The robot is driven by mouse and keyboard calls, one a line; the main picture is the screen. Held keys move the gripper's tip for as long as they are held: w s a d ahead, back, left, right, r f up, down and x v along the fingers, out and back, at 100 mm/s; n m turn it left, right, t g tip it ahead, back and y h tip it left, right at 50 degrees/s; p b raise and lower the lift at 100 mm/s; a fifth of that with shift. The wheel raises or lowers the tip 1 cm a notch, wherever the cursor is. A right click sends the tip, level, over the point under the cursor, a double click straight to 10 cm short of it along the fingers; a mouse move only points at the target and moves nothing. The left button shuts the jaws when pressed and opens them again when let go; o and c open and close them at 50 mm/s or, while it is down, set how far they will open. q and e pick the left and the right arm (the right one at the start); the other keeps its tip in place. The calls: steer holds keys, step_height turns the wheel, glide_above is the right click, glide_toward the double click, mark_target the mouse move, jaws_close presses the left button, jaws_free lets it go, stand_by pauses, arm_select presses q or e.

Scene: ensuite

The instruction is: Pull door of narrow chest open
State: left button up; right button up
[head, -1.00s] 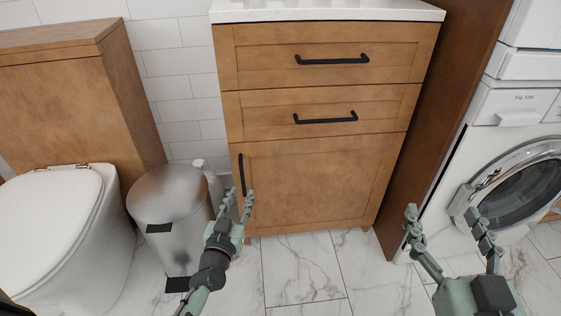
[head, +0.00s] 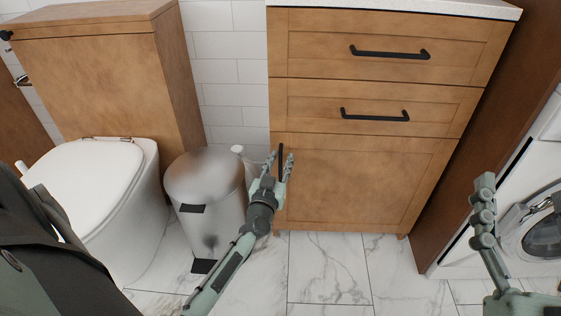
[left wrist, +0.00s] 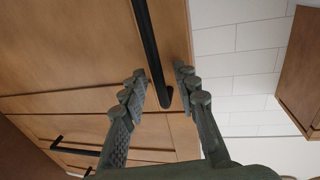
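The narrow chest is a wooden cabinet (head: 375,180) with two drawers above a door (head: 360,190). The door is shut. Its black vertical handle (head: 280,158) is at the door's upper left edge, partly hidden by my fingers. My left gripper (head: 279,163) is at this handle. In the left wrist view the handle (left wrist: 150,50) runs between the two fingers of my left gripper (left wrist: 160,78). The fingers are apart, one on each side of it, with gaps showing. My right gripper (head: 510,240) is low at the right, away from the chest, with one finger clearly visible.
A metal bin (head: 205,195) stands left of the chest, close under my left arm. A toilet (head: 90,190) is further left. A wooden side panel (head: 480,140) and a white washing machine (head: 530,230) are at the right. The marble floor (head: 325,270) before the chest is clear.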

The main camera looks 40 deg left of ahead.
arm_select(q)
jaws_close()
stand_by(0.5)
